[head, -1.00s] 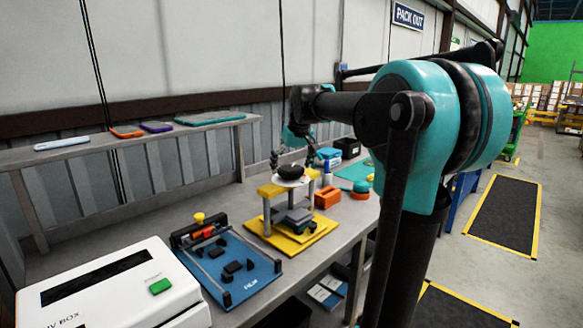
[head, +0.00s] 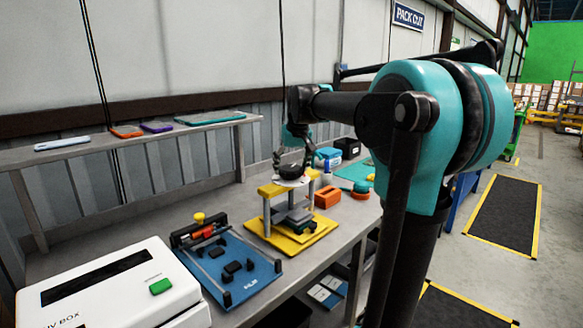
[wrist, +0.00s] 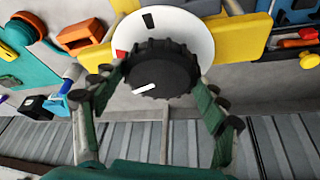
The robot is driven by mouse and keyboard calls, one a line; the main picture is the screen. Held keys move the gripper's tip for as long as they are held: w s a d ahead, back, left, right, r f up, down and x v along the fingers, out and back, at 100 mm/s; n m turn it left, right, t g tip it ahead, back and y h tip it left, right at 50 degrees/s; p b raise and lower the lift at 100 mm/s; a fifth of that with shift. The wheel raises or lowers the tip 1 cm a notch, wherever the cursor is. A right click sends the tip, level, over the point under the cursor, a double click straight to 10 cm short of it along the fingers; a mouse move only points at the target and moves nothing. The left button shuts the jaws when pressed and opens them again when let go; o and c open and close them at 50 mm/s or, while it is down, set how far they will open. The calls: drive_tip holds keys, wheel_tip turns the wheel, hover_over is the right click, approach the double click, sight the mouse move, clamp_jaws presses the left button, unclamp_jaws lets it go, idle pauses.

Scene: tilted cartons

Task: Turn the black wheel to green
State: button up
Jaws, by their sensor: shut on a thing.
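The black wheel (wrist: 165,68) has a ribbed rim and sits on a round white dial (wrist: 196,36). A white pointer line (wrist: 146,88) on the wheel points to the lower left in the wrist view. The dial shows a red mark (wrist: 121,53) at its left and a black mark (wrist: 149,20) at its upper edge; I see no green mark. My gripper (wrist: 160,84) is shut on the wheel, one finger on each side. In the head view the wheel (head: 291,168) is on top of the yellow press stand (head: 270,189), under my gripper (head: 292,158).
A blue film board (head: 235,270) and a white box (head: 110,295) with a green button stand nearer on the bench. An orange block (head: 327,196) and a blue box (head: 328,155) are close beside and behind the stand. A shelf with flat items runs along the wall.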

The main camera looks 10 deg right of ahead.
drive_tip(key=o, duration=1.2)
drive_tip(key=shift+c, duration=0.2)
drive_tip(key=v, duration=1.2)
